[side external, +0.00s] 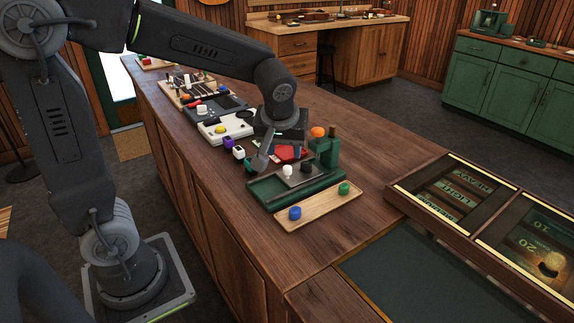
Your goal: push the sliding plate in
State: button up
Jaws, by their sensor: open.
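A dark green fixture (262,194) stands on the wooden counter. A grey plate (294,181), which looks like the sliding plate, lies on it with a white knob (287,171) and a black knob (306,167) on top. I cannot tell how far the plate is out. My gripper (263,162) is open, tilted downward, just behind and left of the fixture. One grey finger shows clearly; the other is partly hidden. I cannot tell whether a fingertip touches anything, and it looks empty.
A pale wooden tray (320,211) with a blue and a green knob lies in front. A green block (323,152) with an orange ball stands at the fixture's back right. Purple and white small pieces (238,151) sit left of the gripper.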

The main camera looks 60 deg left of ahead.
aim_at(288, 167)
jog(key=x, duration=0.7)
jog(key=shift+w+a+f, duration=0.1)
jog(key=shift+f, duration=0.15)
jog(key=shift+c, duration=0.2)
grip_shut()
